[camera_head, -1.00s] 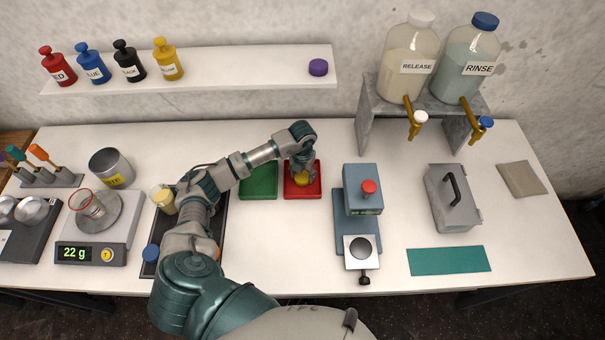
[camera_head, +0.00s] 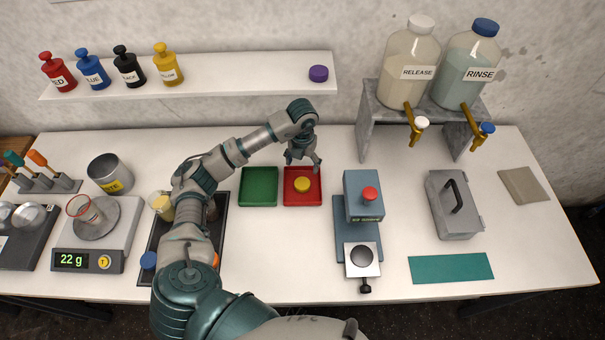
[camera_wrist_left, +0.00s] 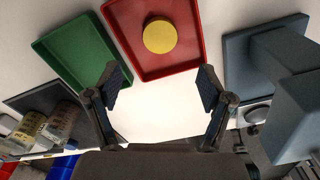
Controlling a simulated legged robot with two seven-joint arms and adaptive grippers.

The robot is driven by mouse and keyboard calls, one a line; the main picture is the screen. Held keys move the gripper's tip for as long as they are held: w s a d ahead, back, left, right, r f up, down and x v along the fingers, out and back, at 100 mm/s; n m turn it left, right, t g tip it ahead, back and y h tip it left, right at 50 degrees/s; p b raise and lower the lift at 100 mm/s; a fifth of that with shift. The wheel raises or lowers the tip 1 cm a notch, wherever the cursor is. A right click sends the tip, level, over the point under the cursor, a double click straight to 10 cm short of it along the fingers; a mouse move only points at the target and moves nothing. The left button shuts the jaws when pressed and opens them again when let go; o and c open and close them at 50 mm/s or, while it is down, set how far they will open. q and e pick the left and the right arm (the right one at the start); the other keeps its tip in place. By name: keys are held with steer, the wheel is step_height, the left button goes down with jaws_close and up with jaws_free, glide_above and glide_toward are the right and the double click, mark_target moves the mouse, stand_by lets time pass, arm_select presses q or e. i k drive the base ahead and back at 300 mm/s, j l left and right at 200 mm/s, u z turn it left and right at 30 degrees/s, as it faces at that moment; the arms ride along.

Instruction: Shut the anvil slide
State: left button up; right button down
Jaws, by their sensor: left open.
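The anvil slide (camera_head: 375,268) is a pale square plate with a dark round anvil (camera_head: 361,257) and a dark knob (camera_head: 365,286) at its front. It sticks out toward the front of the blue-grey press (camera_head: 350,230). The press has a red button (camera_head: 370,193) on top and also shows at the right of the left wrist view (camera_wrist_left: 258,62). My left gripper (camera_head: 304,163) is open and empty above the back of the red tray (camera_head: 289,201), to the left of the press. A yellow disc (camera_head: 302,185) lies in that tray. My right gripper is not in view.
A green tray (camera_head: 259,187) stands beside the red one. A grey lidded box (camera_head: 440,225) and a teal mat (camera_head: 450,268) lie right of the press. A bottle stand (camera_head: 366,120) is behind it.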

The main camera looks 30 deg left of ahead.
mark_target(361, 259)
steer(key=k+l, duration=1.2)
steer(key=k, duration=0.1)
